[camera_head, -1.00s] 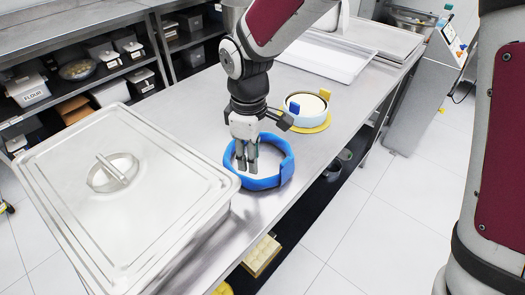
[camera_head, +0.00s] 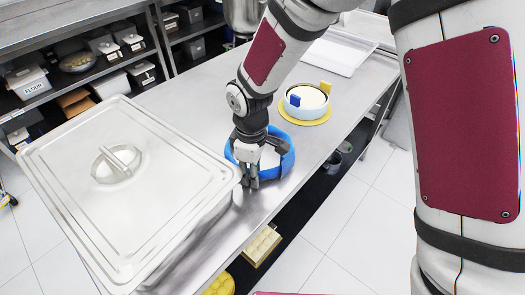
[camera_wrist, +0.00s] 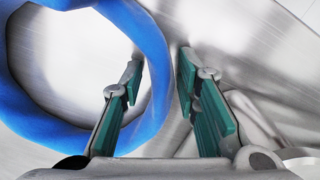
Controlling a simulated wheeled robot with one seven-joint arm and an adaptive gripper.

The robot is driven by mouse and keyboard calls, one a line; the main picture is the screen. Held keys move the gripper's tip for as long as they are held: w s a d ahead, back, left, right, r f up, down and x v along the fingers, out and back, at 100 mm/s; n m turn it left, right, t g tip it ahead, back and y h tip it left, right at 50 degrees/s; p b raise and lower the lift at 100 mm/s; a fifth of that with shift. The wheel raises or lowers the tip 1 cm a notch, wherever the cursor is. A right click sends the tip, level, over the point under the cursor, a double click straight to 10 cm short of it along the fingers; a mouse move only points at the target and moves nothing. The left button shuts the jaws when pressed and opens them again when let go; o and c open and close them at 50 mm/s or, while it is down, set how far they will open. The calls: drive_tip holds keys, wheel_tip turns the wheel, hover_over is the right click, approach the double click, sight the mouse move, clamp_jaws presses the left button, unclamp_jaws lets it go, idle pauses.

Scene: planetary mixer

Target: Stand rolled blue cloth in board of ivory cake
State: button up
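The rolled blue cloth (camera_head: 286,163) is a ring lying flat on the steel table. It also fills the left of the wrist view (camera_wrist: 152,40). My gripper (camera_head: 251,181) is down at the ring's near-left side. In the wrist view my gripper (camera_wrist: 160,85) is open, with one finger inside the ring and the other outside. The cloth's wall passes between them, with a small gap to the outer finger; contact with the inner finger is unclear. The ivory cake (camera_head: 309,92) stands farther back on a round yellow board (camera_head: 304,122), with a blue block and a yellow block at its rim.
A large lidded steel pan (camera_head: 70,190) stands left of my gripper, its corner close to the fingers. A white tray (camera_head: 338,55) lies behind the cake. The steel table (camera_head: 205,95) is clear behind the ring. Shelves with boxes line the back left.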

clamp_jaws()
drive_tip(key=shift+r, duration=0.15)
